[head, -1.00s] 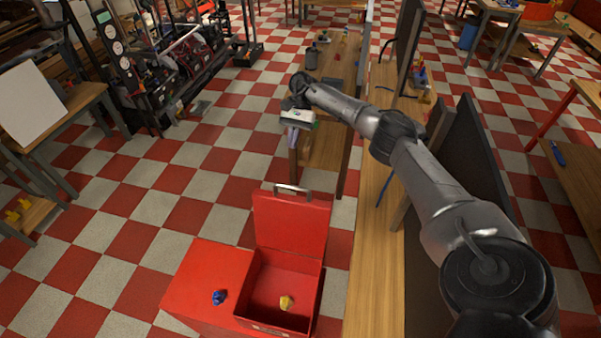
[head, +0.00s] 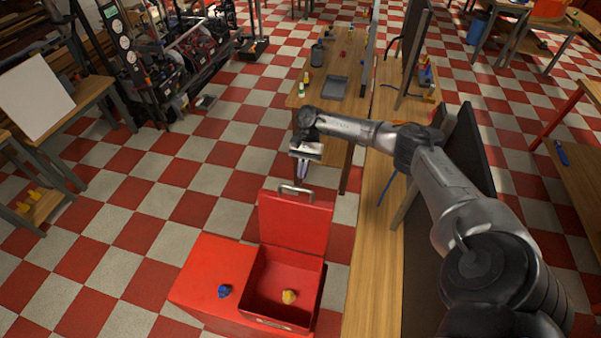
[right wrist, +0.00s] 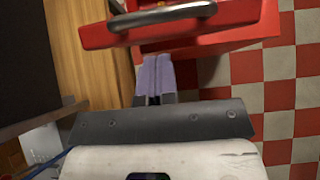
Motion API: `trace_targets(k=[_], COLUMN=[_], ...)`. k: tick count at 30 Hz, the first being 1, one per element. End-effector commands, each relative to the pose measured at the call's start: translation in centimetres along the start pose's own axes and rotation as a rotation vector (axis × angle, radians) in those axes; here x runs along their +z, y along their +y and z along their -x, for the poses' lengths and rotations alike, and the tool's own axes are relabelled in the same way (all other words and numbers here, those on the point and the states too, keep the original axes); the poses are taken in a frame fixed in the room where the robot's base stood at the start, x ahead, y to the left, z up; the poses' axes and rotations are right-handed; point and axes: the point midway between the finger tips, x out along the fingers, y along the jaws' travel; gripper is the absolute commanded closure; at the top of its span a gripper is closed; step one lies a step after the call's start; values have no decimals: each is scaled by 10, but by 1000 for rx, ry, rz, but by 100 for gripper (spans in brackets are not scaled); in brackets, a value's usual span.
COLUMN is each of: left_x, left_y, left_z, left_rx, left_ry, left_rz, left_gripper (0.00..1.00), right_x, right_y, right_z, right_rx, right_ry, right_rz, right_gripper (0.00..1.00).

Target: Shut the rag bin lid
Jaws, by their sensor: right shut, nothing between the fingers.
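The red rag bin (head: 205,284) stands on the floor at the bottom centre of the head view. Its lid (head: 294,224) is open and stands about upright at the back of the open compartment. A metal handle (head: 297,192) is on the lid's top edge; this handle also shows in the right wrist view (right wrist: 165,16). My right gripper (head: 304,172) is shut and empty, pointing down beyond the lid and apart from it. Its pale fingers show in the right wrist view (right wrist: 156,64), close below the lid edge in the picture. My left gripper is not in view.
A yellow object (head: 289,296) lies inside the bin, and a blue one (head: 224,291) lies on its flat top. A wooden bench (head: 367,270) runs along the bin's right. A wooden table (head: 340,62) stands beyond the gripper. Checkered floor left of the bin is clear.

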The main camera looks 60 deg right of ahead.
Motion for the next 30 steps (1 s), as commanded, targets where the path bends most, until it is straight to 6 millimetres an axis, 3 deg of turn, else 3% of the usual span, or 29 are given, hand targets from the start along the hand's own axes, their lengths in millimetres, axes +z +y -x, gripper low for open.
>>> trace_targets(k=[1,6,30], left_x=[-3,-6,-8], left_y=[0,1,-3], left_z=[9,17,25], left_rx=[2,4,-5], left_ry=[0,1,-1], left_rz=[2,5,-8], left_gripper=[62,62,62], right_x=[8,17,29], right_y=[1,1,1], right_z=[-1,-12,-21], right_rx=[3,1,5], right_ry=[-1,0,39], right_rz=[0,-1,-2], right_gripper=[100,100,100])
